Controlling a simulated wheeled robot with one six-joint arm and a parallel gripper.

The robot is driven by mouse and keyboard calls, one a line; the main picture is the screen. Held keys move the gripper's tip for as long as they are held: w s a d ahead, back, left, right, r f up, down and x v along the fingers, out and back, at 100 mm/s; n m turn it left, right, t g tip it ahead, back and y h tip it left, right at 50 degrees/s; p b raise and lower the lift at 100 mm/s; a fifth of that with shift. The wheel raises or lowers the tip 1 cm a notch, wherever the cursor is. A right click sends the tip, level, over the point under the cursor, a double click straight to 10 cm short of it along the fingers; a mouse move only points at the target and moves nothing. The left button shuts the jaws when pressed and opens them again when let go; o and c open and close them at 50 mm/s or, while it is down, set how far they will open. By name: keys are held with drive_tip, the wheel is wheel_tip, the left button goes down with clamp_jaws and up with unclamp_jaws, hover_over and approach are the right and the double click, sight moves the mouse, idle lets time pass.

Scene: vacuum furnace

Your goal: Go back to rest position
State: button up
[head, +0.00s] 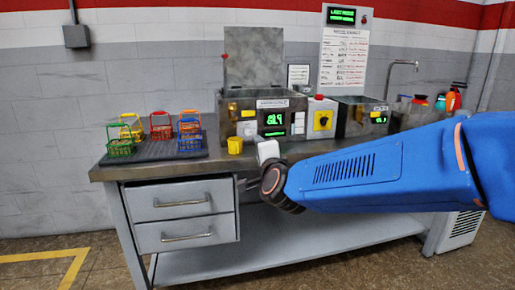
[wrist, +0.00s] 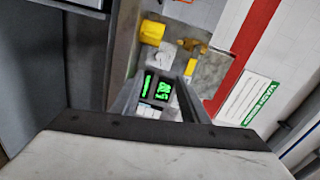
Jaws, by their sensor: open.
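My gripper (wrist: 158,82) is open and empty, its two fingers apart in the wrist view with a green-lit display (wrist: 157,88) showing between them. In the head view my blue arm reaches in from the right.
The bench (head: 222,163) holds a yellow cup (head: 235,145), also in the wrist view (wrist: 151,33), and several coloured wire baskets (head: 161,126) on a dark mat (head: 150,152). A second unit (head: 358,117) and bottles stand right. Drawers (head: 183,200) are shut. Floor at front left is clear.

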drive_tip(key=shift+s+d, duration=0.1)
drive_tip(key=shift+s, duration=0.05)
drive_tip(key=s+d+f+n+g+h, duration=0.1)
drive_tip(key=s+d+f+n+g, duration=0.3)
drive_tip(key=s+d, duration=0.6)
drive_tip(key=s+d+f+n+g+h, duration=0.2)
drive_tip(key=s+d+f+n+g, duration=0.2)
drive_tip(key=s+d+f, duration=0.4)
drive_tip(key=s+d+f+n+g+h, duration=0.1)
drive_tip(key=s+d+f+n+g, duration=0.3)
drive_tip(key=s+d, duration=1)
wheel_tip(320, 180, down, 3)
drive_tip(key=s+n, duration=0.1)
drive_tip(key=s, duration=0.2)
drive_tip(key=shift+h, duration=0.3)
drive_tip(key=shift+w+r, duration=0.1)
